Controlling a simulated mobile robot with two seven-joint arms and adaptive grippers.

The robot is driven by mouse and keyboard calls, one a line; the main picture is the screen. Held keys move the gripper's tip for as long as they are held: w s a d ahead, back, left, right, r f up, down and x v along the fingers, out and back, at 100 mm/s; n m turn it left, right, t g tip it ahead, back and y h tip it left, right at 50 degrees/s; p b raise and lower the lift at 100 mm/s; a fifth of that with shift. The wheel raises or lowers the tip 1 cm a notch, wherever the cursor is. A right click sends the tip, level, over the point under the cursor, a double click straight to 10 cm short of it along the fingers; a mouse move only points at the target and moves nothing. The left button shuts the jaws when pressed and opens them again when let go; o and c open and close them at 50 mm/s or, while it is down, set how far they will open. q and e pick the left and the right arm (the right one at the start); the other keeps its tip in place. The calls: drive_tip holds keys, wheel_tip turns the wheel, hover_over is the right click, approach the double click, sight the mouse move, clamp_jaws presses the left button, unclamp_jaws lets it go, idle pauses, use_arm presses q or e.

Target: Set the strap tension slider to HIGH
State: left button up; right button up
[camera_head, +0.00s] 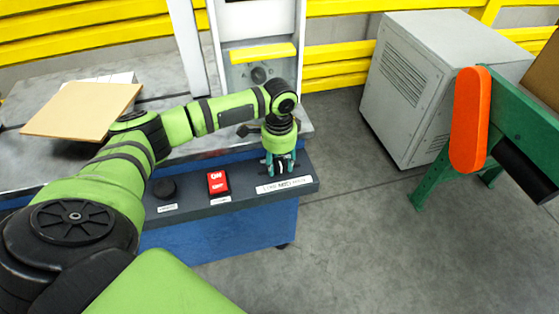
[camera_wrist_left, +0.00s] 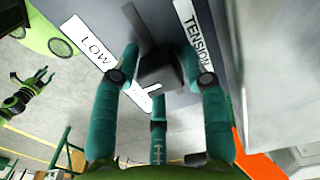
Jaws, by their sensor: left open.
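The strap tension slider shows as a dark block-shaped knob (camera_wrist_left: 160,68) in the left wrist view. It lies between the fingers of my left gripper (camera_wrist_left: 158,88), which are open around it; contact is not clear. A LOW label (camera_wrist_left: 90,42) is left of the knob and a TENSION label (camera_wrist_left: 192,35) is above right. In the head view my left gripper (camera_head: 280,166) points down at the right end of the dark control panel and hides the knob. My right gripper (camera_wrist_left: 40,78) is small at the left wrist view's edge.
A red ON switch (camera_head: 218,183) and a black round knob (camera_head: 164,188) sit left on the same panel, above a blue base (camera_head: 215,232). A cardboard sheet (camera_head: 82,110) lies on the machine. A grey cabinet (camera_head: 425,85) and an orange guard (camera_head: 469,120) stand right. Floor between is clear.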

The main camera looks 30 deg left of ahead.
sight(295, 166)
use_arm(q)
drive_tip(key=shift+c, duration=0.4)
drive_tip(key=c, duration=0.7)
clamp_jaws()
drive_tip(key=shift+w+d, duration=0.15)
drive_tip(key=shift+w, duration=0.05)
drive_tip(key=w+d, duration=0.2)
drive_tip(key=shift+w+d, duration=0.15)
drive_tip(key=shift+w, duration=0.2)
drive_tip(key=shift+w+d, duration=0.2)
use_arm(e)
drive_tip(key=shift+s+a+r, duration=0.1)
drive_tip(key=shift+a+r, duration=0.05)
drive_tip(key=shift+r, duration=0.1)
